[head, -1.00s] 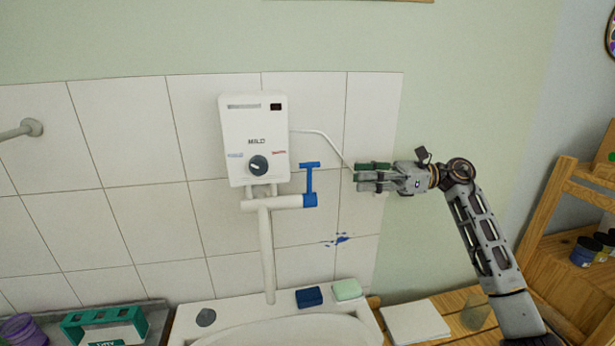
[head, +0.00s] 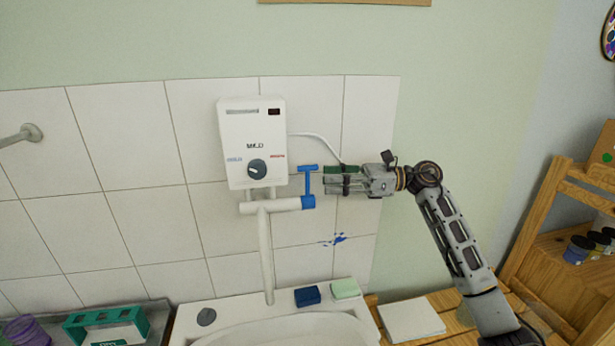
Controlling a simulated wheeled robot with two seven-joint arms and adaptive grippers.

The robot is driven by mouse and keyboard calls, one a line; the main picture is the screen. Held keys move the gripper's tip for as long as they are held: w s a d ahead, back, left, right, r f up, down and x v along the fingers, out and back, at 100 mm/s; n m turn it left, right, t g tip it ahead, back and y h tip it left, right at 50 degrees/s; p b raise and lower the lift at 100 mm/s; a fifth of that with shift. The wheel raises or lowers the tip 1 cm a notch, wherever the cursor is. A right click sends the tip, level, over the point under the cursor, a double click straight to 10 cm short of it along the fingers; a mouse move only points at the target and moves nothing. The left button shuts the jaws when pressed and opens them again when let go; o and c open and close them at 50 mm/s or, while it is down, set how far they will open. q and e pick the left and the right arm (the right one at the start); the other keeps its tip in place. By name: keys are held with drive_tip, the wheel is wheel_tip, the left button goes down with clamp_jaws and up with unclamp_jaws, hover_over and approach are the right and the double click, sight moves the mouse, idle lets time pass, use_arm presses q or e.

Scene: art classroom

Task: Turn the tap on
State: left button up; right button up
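The tap is a white pipe (head: 265,245) below a white water heater (head: 253,140) on the tiled wall. Its blue handle (head: 309,188) stands upright at the pipe's right end, with a short bar across the top. My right gripper (head: 326,181) points left, its fingertips just right of the handle. From this angle I cannot tell whether they touch it. The fingers look close together, but their gap is not clear and nothing shows held. No water shows at the tap. My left gripper is not in view.
Below is a white sink (head: 290,328) with a blue block (head: 307,296) and a green block (head: 345,288) on its rim. A teal holder (head: 105,325) is at lower left. A wooden shelf (head: 560,235) stands at right. A white cable (head: 322,138) runs behind my gripper.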

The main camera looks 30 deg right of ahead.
sight(307, 196)
drive_tip(key=p+x, duration=0.1)
drive_tip(key=x, duration=0.4)
drive_tip(key=shift+a+r, duration=0.1)
drive_tip(key=shift+a, duration=0.05)
drive_tip(key=shift+w+a+p, duration=0.2)
drive_tip(key=shift+a+p, duration=0.1)
drive_tip(key=shift+a, duration=0.05)
drive_tip(key=shift+w+a, duration=0.15)
drive_tip(key=shift+a, duration=0.1)
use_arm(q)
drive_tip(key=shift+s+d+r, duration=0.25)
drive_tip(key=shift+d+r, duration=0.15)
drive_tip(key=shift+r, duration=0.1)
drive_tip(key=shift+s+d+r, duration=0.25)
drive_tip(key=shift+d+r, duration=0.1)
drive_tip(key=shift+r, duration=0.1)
use_arm(e)
clamp_jaws()
